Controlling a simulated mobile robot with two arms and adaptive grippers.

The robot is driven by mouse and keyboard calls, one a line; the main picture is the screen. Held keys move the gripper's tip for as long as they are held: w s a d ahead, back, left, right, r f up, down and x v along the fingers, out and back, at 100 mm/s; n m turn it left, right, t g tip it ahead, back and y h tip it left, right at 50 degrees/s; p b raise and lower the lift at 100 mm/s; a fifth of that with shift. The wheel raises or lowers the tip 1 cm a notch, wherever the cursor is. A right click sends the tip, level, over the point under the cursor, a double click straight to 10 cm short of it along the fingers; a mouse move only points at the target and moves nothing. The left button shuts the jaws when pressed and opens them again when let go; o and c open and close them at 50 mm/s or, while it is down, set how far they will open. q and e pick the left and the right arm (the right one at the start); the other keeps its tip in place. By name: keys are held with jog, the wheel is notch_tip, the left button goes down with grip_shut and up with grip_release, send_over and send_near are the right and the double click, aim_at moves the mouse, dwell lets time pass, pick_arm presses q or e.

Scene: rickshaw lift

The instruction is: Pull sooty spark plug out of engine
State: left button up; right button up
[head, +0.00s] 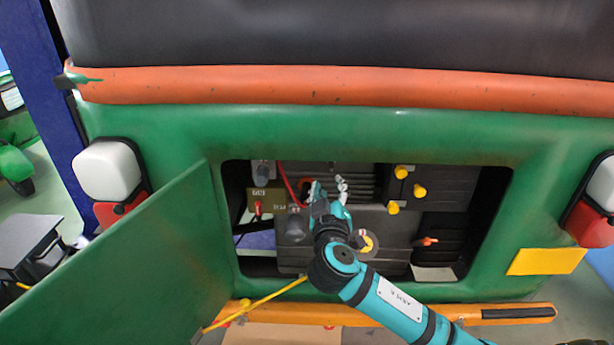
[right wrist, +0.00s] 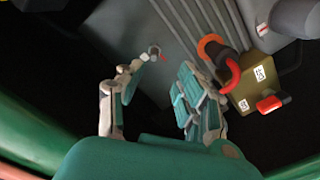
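My right gripper (head: 329,186) reaches into the open engine bay, in front of the dark ribbed engine block (head: 355,172). In the right wrist view the gripper (right wrist: 160,70) has its two fingers spread, with nothing held between them. A small grey-white piece with a red tip (right wrist: 154,52), which looks like the spark plug, sits at the engine face just beyond the left finger's tip. I cannot tell whether they touch, nor whether it is sooty. In the head view the gripper hides that spot. My left gripper is not in view.
A red cable (head: 286,184) loops left of the gripper; an orange-red hooked end (right wrist: 222,62) shows in the wrist view. A labelled box (head: 266,200) stands left. Yellow caps (head: 402,172) sit right. The green hatch (head: 130,265) hangs open left, near a yellow rod (head: 262,301).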

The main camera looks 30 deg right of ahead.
aim_at(332, 171)
jog(key=shift+w+d+r, duration=0.1)
jog(key=shift+d+r, duration=0.35)
jog(key=shift+d, duration=0.2)
jog(key=shift+x, duration=1.2)
jog(key=b+x, duration=0.1)
jog(key=x, duration=0.4)
jog(key=shift+a+f+b, duration=0.1)
jog(key=shift+f+b, duration=0.1)
jog(key=shift+b, duration=0.1)
jog(key=shift+w, duration=0.25)
jog(key=shift+w+d, duration=0.2)
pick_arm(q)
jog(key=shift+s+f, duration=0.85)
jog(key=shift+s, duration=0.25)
pick_arm(e)
jog(key=shift+s, duration=0.1)
grip_shut()
